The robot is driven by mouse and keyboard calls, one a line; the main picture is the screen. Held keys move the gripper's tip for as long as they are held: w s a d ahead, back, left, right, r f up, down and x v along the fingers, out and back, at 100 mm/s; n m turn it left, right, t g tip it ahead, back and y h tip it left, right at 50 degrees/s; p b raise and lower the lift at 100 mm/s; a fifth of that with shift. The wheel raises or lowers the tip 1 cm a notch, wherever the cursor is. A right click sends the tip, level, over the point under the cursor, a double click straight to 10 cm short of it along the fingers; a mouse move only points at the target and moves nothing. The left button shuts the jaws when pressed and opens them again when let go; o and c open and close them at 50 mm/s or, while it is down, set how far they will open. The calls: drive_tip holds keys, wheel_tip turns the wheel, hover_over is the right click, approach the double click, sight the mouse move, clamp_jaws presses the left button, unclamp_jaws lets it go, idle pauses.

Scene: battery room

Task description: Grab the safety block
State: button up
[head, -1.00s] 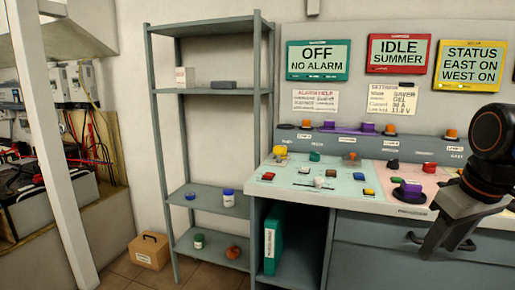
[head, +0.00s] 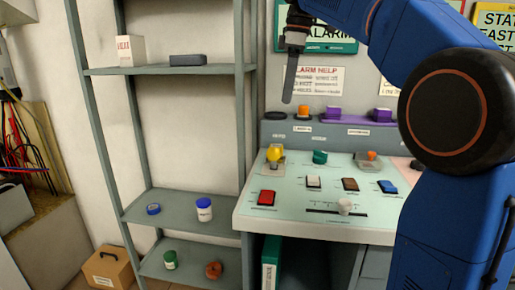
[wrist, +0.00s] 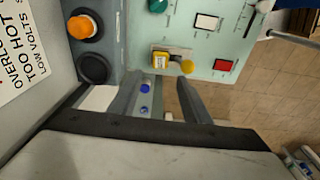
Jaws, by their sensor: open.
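A small yellow block (wrist: 160,60) with a label sits on the pale green console beside a yellow knob (wrist: 187,66). It seems to be the safety block. In the head view the yellow shape (head: 274,153) is at the console's back left; block and knob blend together there. My gripper (wrist: 158,82) is open and empty, with the block just beyond its fingertips in the wrist view and apart from them. In the head view my gripper (head: 290,85) hangs above and behind the console, its fingers pointing down and overlapping each other.
An orange button (wrist: 84,25) and a dark round button (wrist: 93,68) sit on the raised ledge near my gripper. A red button (head: 267,198) lies in front. A grey shelf (head: 165,70) stands left, holding a white box (head: 130,50) and a dark block (head: 188,60).

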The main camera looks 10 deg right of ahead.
approach(276, 145)
wheel_tip(276, 145, down, 5)
drive_tip(key=shift+w+a+f, duration=0.1)
drive_tip(key=shift+a+f, duration=0.1)
drive_tip(key=shift+f, duration=0.65)
drive_tip(key=shift+s+a+f, duration=0.1)
drive_tip(key=shift+a+f, duration=0.1)
drive_tip(key=shift+f, duration=0.7)
drive_tip(key=shift+w+a+f, duration=0.1)
drive_tip(key=shift+a+f, duration=0.05)
drive_tip(key=shift+f, duration=0.7)
drive_tip(key=c, duration=0.9)
